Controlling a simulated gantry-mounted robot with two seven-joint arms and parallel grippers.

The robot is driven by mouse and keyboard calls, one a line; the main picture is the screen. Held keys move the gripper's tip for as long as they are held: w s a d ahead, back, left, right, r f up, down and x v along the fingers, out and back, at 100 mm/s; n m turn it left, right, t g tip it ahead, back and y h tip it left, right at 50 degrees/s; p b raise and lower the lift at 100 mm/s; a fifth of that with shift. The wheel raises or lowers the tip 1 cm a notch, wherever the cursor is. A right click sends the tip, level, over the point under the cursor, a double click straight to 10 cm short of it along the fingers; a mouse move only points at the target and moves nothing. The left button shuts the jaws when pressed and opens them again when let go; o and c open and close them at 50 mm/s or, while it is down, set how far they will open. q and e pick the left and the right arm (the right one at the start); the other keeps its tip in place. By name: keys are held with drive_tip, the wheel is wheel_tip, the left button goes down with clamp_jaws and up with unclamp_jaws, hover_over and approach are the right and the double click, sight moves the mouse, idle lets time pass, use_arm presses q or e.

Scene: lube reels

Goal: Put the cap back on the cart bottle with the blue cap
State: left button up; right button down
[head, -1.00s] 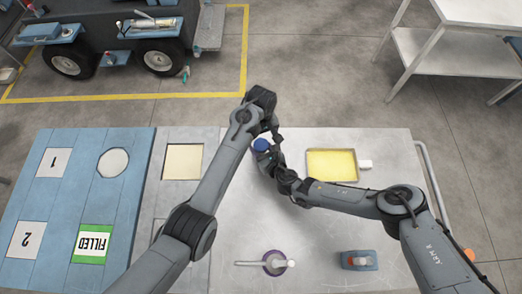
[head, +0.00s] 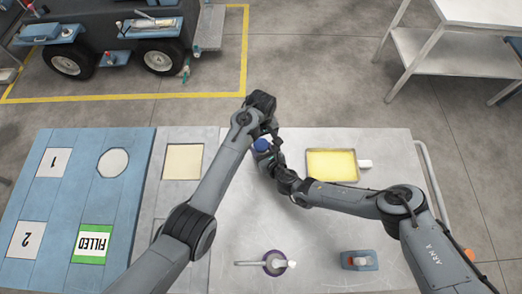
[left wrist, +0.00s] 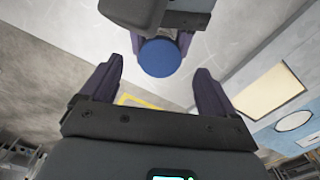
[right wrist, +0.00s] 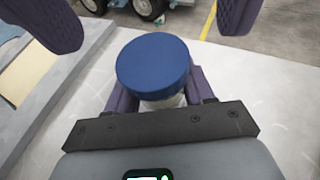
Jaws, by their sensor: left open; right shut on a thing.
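The blue cap (right wrist: 155,65) sits on top of the pale cart bottle (right wrist: 162,102) in the right wrist view; whether it is seated fully I cannot tell. My right gripper (right wrist: 160,85) is shut on the bottle below the cap. My left gripper (left wrist: 157,70) is open. Its two fingers stand apart on either side of the cap in the left wrist view, not touching it. In the head view the cap (head: 261,145) shows near the table's far edge, and the arms hide most of the bottle.
A purple-ringed item (head: 275,262) and a blue-grey item with a red part (head: 359,261) stand at the front. The blue board (head: 127,200) is at left. The table's middle is clear.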

sight(261, 144)
use_arm(q)
drive_tip(key=shift+f, duration=1.65)
drive_tip(key=c, duration=1.1)
drive_tip(key=o, duration=1.1)
drive_tip(key=shift+r, duration=0.15)
drive_tip(key=shift+r, duration=2.15)
drive_tip(key=shift+o, duration=0.2)
